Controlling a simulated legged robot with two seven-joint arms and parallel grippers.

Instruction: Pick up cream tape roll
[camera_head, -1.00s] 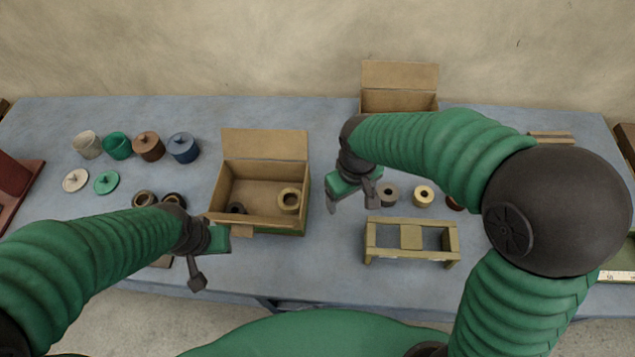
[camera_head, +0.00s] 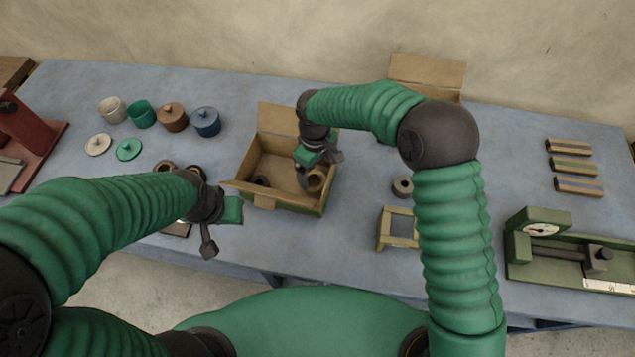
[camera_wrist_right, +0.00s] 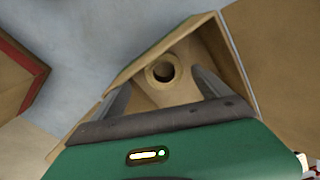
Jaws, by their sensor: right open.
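A cream tape roll (camera_head: 316,181) stands in the right part of an open cardboard box (camera_head: 285,201). The right wrist view shows the roll (camera_wrist_right: 162,70) with its dark hole facing the camera. My right gripper (camera_head: 319,168) is over the box, just above the roll. In the right wrist view its fingers (camera_wrist_right: 162,90) are spread, with the roll between and beyond them and nothing held. My left gripper (camera_head: 224,228) hangs left of the box near the table's front; its jaw opening is unclear.
A darker roll (camera_head: 262,181) lies in the same box. A grey roll (camera_head: 402,187) and a wooden frame (camera_head: 392,242) stand to the right, partly behind my right arm. Several pots, including a blue one (camera_head: 205,121), stand at the left. The box walls surround the roll closely.

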